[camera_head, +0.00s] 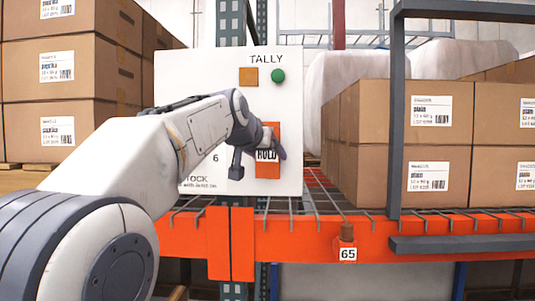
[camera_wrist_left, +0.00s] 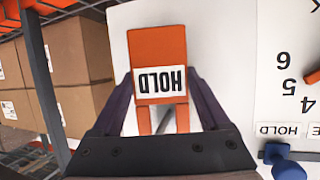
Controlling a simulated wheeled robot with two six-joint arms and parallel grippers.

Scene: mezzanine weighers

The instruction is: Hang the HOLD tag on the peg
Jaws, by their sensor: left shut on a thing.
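The orange HOLD tag (camera_head: 268,170) is upright in front of the white TALLY board (camera_head: 175,75). In the left wrist view the tag (camera_wrist_left: 157,48) appears upside down, with its white HOLD label between my fingers. My left gripper (camera_wrist_left: 160,86) is shut on the tag's sides; it also shows in the head view (camera_head: 268,140), partly covering the tag. A thin grey rod (camera_wrist_left: 166,122) shows in the gap between the tag's two orange strips. I cannot tell whether it is the peg or whether it passes through the tag. My right gripper is out of view.
The board carries an orange square (camera_head: 248,76) and a green disc (camera_head: 278,75). A blue knob (camera_wrist_left: 276,152) sits by a small HOLD label (camera_wrist_left: 277,130). Cartons (camera_head: 415,165) stand right on a wire shelf; an orange beam (camera_head: 185,238) runs below, with a dark post (camera_head: 397,110) nearby.

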